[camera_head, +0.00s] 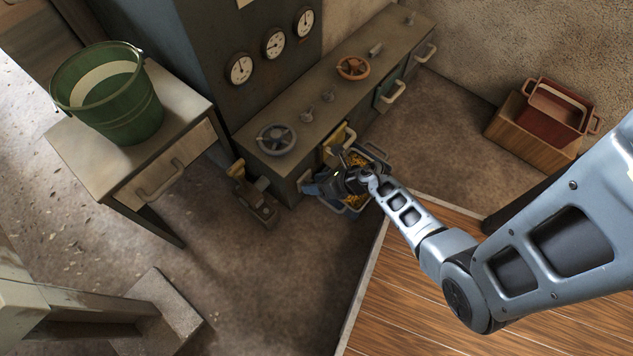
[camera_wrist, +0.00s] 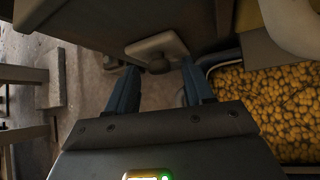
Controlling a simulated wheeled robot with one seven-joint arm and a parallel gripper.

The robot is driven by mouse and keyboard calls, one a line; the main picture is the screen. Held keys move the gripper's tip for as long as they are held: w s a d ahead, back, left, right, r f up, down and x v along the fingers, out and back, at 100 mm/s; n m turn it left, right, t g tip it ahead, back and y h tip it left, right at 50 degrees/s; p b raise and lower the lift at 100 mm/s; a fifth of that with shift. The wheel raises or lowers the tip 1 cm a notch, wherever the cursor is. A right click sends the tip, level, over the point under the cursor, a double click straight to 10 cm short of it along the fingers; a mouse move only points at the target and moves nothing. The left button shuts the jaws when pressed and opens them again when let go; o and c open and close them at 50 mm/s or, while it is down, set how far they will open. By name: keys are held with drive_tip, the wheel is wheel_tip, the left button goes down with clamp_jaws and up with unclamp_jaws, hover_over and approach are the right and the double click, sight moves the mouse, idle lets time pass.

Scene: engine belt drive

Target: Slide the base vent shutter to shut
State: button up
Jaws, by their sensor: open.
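A pale flat plate (camera_wrist: 155,48) with a dark round knob (camera_wrist: 158,65) shows ahead in the wrist view; I take it for the base vent shutter. It lies under the edge of a dark cabinet body. My gripper (camera_wrist: 160,88) is open and empty, its blue fingers on either side of the knob's line and apart from it, as far as I can tell.
An open bin of yellow pieces (camera_wrist: 275,105) is close on the right of my gripper. A long bench (camera_head: 325,103) with valve wheels stands behind. A pedal-like device (camera_head: 257,200) is on the floor to the left, near a table (camera_head: 85,165) with a green bucket (camera_head: 125,105).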

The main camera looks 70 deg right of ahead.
drive_tip(key=shift+c, duration=0.2)
clamp_jaws()
idle(0.4)
